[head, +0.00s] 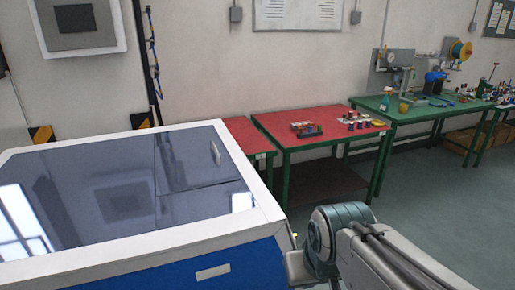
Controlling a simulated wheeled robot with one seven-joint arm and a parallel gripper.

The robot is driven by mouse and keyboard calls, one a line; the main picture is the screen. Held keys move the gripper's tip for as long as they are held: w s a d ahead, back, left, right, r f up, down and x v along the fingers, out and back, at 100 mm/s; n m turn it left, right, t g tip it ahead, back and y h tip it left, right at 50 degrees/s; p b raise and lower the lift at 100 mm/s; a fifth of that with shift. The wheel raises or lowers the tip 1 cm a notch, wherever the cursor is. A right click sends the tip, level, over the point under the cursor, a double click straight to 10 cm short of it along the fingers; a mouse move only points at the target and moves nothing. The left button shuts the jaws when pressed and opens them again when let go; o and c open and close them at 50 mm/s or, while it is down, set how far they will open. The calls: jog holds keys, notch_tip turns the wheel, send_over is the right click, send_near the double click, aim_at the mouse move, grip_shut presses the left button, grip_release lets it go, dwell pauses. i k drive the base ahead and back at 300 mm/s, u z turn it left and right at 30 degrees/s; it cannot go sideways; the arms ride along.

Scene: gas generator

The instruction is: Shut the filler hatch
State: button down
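A large machine (255,215) with a white frame and blue front fills the left of the head view. Its top is a glossy dark panel (110,200) lying flat within the frame, with a small pale handle (215,152) near its far right corner. I cannot tell whether this panel is the filler hatch, and no other hatch, open or shut, is clearly seen. My arm, with a teal joint, enters from the lower right and bends down beside the machine's right front corner. My gripper is not in view.
A red-topped table (270,122) with small coloured items stands behind the machine. A green table (430,112) with tools and bottles stands further right. Grey floor (440,185) is clear at right. A white wall box (82,25) hangs at upper left.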

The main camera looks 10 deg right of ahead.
aim_at(185, 166)
jog(key=z, duration=0.3)
jog(key=i, duration=0.45)
jog(key=u, duration=1.75)
